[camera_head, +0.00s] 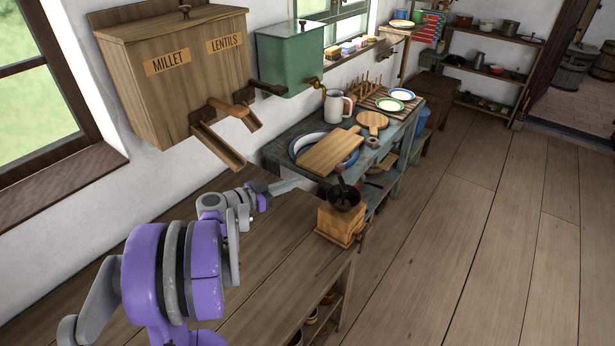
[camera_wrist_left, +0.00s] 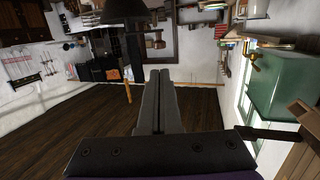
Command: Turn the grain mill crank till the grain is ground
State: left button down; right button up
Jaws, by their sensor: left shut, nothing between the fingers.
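The grain mill (camera_head: 338,222) stands upright at the right end of the wooden counter in the head view. It has a square wooden body and a dark bowl-like hopper (camera_head: 345,199). Its dark crank (camera_head: 341,179) rises above the hopper with a knob at the top. I cannot tell how much grain is inside. My left gripper (camera_head: 297,183) is shut and empty, left of the mill and apart from it. Its closed fingers also show in the left wrist view (camera_wrist_left: 158,90). A dark shape at the top of that view is unclear. My right gripper is not in view.
A wooden bin marked millet and lentils (camera_head: 185,75) hangs on the wall with two chutes above the counter (camera_head: 265,265). A green tank (camera_head: 290,58) hangs beside it. A blue-grey table (camera_head: 385,150) with board, jug and plates stands behind the mill. Open floor lies right.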

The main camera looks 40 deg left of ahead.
aim_at(336, 168)
pick_arm(q)
jog(key=p+x, duration=0.1)
jog(key=x, duration=1.2)
jog(key=shift+a+p, duration=0.1)
jog(key=shift+p, duration=0.2)
jog(key=shift+w, duration=0.1)
jog(key=shift+w+m+h, duration=0.2)
jog(key=shift+m+h, duration=0.3)
jog(key=shift+h, duration=0.2)
